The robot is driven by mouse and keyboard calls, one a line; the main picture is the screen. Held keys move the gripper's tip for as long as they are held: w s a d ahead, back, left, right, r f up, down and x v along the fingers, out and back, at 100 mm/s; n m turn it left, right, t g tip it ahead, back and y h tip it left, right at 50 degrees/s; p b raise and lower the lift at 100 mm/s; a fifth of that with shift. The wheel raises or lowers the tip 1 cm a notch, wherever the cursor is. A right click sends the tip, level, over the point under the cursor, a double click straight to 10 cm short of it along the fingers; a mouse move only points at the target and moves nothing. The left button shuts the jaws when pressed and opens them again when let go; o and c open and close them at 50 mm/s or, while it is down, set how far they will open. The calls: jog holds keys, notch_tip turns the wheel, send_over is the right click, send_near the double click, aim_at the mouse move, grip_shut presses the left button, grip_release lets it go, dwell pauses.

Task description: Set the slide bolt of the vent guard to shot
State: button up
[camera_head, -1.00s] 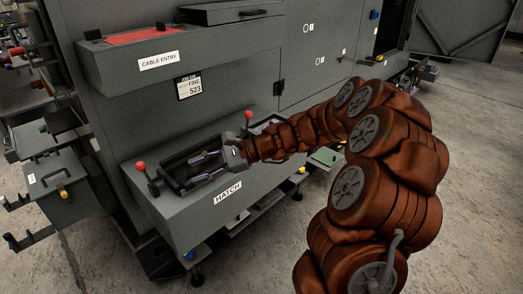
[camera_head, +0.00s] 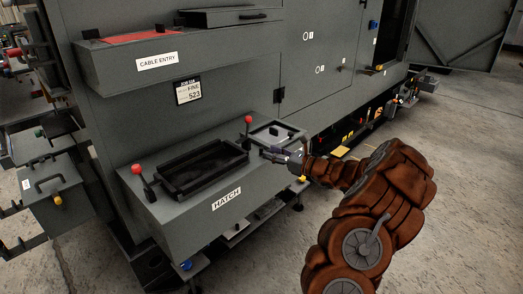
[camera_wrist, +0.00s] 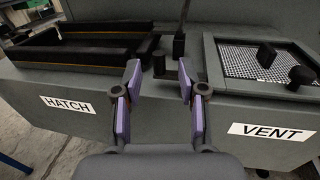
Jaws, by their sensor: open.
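The vent guard is a white mesh panel (camera_wrist: 235,62) in a grey frame above the VENT label (camera_wrist: 268,132), at the right of the wrist view. A black block (camera_wrist: 265,55) and a round black knob (camera_wrist: 301,76) stand on it; I cannot tell surely which is the slide bolt. The guard also shows in the head view (camera_head: 270,134), partly behind my gripper. My gripper (camera_wrist: 160,78) is open, with purple finger pads apart and nothing held. It is left of the mesh, in front of the ledge between hatch and vent. In the head view my gripper (camera_head: 268,154) is near the vent's front edge.
The open black-rimmed hatch tray (camera_head: 163,188) lies left of the vent, above the HATCH label (camera_head: 226,199). A red-knobbed lever (camera_head: 248,120) rises between them; another (camera_head: 137,170) stands left of the tray. The cable entry box (camera_head: 140,62) overhangs at upper left.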

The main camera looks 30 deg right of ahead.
aim_at(261, 154)
jog(key=shift+x, duration=2.5)
jog(key=shift+s, duration=0.1)
jog(key=shift+c, duration=0.3)
grip_shut()
